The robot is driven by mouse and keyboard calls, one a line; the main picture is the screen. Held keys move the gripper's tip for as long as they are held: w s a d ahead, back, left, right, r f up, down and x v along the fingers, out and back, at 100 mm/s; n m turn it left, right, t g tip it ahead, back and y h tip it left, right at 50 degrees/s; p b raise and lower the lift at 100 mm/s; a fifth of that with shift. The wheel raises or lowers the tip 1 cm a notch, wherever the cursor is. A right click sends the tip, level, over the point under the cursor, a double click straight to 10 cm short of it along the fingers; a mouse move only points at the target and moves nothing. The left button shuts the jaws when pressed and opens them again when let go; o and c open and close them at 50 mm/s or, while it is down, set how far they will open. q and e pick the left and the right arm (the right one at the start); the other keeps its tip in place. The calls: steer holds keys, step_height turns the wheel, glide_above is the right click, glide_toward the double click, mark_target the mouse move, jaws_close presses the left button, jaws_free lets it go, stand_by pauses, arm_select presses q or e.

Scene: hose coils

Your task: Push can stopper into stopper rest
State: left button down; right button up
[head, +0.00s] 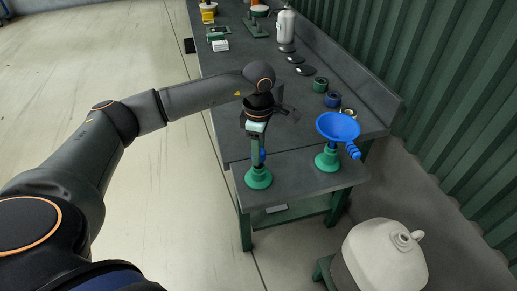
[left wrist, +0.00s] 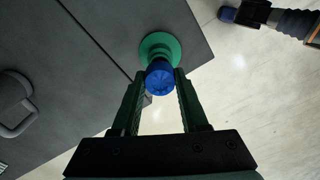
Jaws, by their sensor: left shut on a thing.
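The blue stopper (head: 262,155) is between the fingers of my left gripper (head: 257,143), which is shut on it. In the left wrist view the round blue stopper top (left wrist: 160,77) sits between the fingertips. The green stopper rest (head: 258,178) stands on the table near its front corner, directly below. Its round green base (left wrist: 160,45) shows partly behind the stopper in the left wrist view. The stopper overlaps the rest, and I cannot tell how deep it sits. My right gripper cannot be made out.
A blue funnel (head: 338,126) rests on a second green stand (head: 327,160) to the right. A cream can (head: 383,258) stands low at the lower right. Rolls, dark discs and a pale bottle (head: 285,27) line the table's far part. A green corrugated wall (head: 450,100) borders the right.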

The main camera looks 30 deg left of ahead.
arm_select(q)
steer(key=shift+f+b, duration=1.1)
steer(key=shift+f, duration=0.25)
stand_by(0.4)
steer(key=shift+c, duration=1.8)
jaws_free()
steer(key=shift+o, duration=0.4)
steer(key=shift+o, duration=1.2)
steer(key=shift+r, duration=0.25)
steer(key=shift+r+p, duration=1.55)
steer(key=shift+r, duration=0.35)
steer(key=shift+r, duration=0.15)
